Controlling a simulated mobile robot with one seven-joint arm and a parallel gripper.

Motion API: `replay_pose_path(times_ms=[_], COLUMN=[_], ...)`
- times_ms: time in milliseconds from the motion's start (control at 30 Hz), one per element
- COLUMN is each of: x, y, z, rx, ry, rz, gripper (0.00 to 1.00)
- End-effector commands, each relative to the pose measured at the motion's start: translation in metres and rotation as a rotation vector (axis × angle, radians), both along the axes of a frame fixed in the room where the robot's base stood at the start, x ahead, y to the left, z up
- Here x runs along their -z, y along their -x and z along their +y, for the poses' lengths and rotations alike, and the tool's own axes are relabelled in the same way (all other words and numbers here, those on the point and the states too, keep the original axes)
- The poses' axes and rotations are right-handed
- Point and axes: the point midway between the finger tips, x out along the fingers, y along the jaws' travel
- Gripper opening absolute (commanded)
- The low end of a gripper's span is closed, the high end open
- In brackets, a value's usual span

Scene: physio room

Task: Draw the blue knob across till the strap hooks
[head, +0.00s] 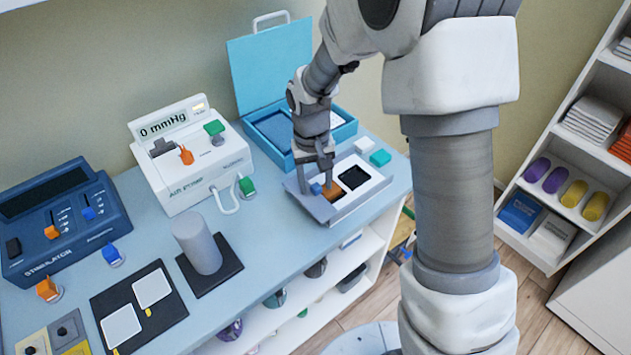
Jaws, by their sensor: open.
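A small blue knob (315,188) sits at the left end of a grey-and-white box (345,212) near the right end of the table. The box top has two openings: the left holds something orange-brown (331,191), the right looks black. My gripper (314,180) points down over the left end of the box, its fingers open and right at the blue knob. I cannot tell whether they touch it. I cannot make out a strap or hook; my gripper covers part of that area.
An open blue case (272,75) stands behind the box. A white block (364,146) and green block (380,158) lie beside it. The air pump (193,172), a grey cylinder (197,243) and the stimulator (62,225) stand to the left. The table's front edge is close.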

Motion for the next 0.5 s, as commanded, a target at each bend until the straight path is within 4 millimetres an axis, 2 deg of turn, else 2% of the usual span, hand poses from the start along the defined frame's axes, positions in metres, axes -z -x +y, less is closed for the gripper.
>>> replay_pose_path(times_ms=[267, 500], x=[0.0013, 0.0010], y=[0.0001, 0.0000], z=[-0.0001, -0.0001], rx=[0.000, 0.000], ry=[0.000, 0.000], rz=[0.000, 0.000], gripper=[0.58, 0.15])
